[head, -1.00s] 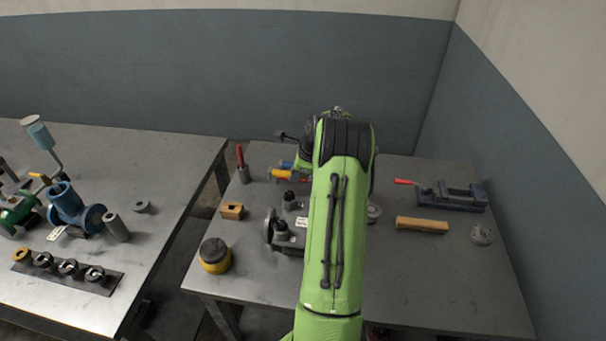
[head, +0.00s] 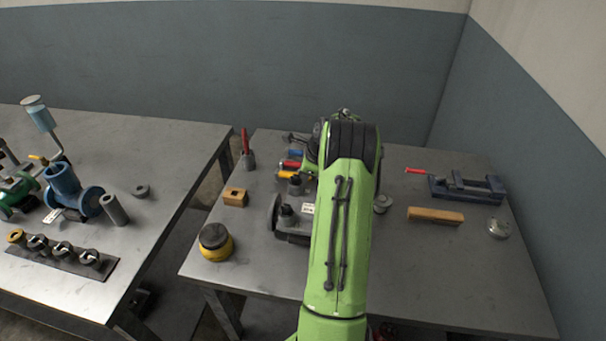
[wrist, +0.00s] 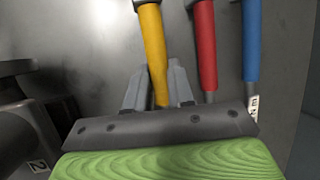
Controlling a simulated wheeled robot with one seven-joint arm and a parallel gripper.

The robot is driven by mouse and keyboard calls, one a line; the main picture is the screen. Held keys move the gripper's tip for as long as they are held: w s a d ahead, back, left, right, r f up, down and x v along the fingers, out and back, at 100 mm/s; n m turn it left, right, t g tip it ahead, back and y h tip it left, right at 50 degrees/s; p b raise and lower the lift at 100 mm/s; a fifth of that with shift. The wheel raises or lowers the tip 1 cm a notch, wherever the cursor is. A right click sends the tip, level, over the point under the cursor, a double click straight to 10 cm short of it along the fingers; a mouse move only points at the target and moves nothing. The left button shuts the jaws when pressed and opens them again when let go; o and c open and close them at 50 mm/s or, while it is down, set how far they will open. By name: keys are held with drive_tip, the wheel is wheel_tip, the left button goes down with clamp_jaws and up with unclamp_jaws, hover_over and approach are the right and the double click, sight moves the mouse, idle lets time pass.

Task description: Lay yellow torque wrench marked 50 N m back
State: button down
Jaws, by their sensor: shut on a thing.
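The yellow-handled wrench (wrist: 153,45) is between my gripper's (wrist: 157,85) two grey fingers in the wrist view, and the jaws are shut on it. Its marking cannot be read. A red-handled tool (wrist: 206,45) and a blue-handled tool (wrist: 250,40) lie to its right, roughly parallel and apart from it. In the head view the yellow handle (head: 287,175) shows left of my arm, nearer than the red handle (head: 290,164) and the blue handle (head: 295,153). My arm hides the gripper there. Whether the wrench touches the table is unclear.
A dark machine part (head: 292,222) with a tag stands close on the near side. A wooden block (head: 235,197), a yellow-and-black round item (head: 215,242) and a red-handled tool in a holder (head: 247,150) are left. A vise (head: 467,188) and wooden bar (head: 435,216) are right.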

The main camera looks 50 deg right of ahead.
drive_tip(key=shift+f, duration=0.5)
drive_tip(key=c, duration=0.9)
unclamp_jaws()
drive_tip(key=p+v, duration=0.3)
drive_tip(key=v, duration=1.2)
drive_tip(key=shift+s+r, duration=0.2)
drive_tip(key=shift+r, duration=0.15)
drive_tip(key=shift+a, duration=0.1)
